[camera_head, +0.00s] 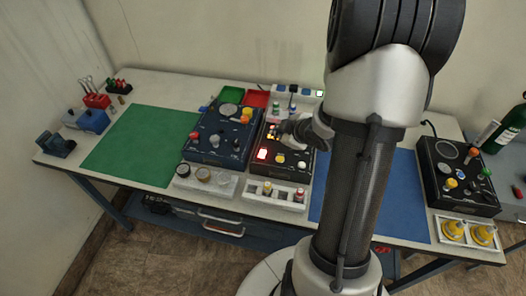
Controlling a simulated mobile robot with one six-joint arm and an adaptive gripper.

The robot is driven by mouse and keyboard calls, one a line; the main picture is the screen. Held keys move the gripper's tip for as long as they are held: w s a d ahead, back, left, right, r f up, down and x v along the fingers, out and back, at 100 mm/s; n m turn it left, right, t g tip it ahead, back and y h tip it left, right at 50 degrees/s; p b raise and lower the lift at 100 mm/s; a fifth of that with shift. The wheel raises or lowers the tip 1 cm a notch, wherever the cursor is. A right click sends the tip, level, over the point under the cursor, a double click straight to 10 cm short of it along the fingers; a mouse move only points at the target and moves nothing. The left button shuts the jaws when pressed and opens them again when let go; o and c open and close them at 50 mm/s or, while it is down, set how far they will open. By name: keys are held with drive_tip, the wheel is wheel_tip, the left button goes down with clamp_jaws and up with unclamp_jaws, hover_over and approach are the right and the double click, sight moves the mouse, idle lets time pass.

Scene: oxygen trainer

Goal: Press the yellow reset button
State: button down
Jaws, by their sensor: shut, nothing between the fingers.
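My arm reaches down in front of the camera, and my gripper (286,128) is over the back part of a dark control box (290,171) in the middle of the table. The gripper is shut and empty, as far as its small size lets me see. A yellow round button (280,158) is on the front part of this box, closer to the camera than the gripper and apart from it. No label is readable.
A blue control box (215,138) stands close on the left, and another dark box (459,176) with coloured knobs on the right. A white tray (255,198) with small parts lies in front. The green mat (140,145) and blue mat (395,205) are clear.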

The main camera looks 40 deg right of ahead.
sight(278, 159)
drive_tip(key=shift+s+d, duration=0.1)
drive_tip(key=shift+d, duration=0.05)
drive_tip(key=shift+f, duration=0.15)
wheel_tip(278, 159, down, 9)
drive_tip(key=b, duration=0.8)
drive_tip(key=shift+r, duration=0.2)
idle(1.0)
drive_tip(key=shift+f+b, duration=0.4)
drive_tip(key=shift+b, duration=0.1)
drive_tip(key=shift+f+b, duration=0.35)
drive_tip(key=shift+f, duration=0.05)
idle(0.3)
idle(0.3)
drive_tip(key=shift+r+p, duration=0.8)
drive_tip(key=shift+r, duration=0.05)
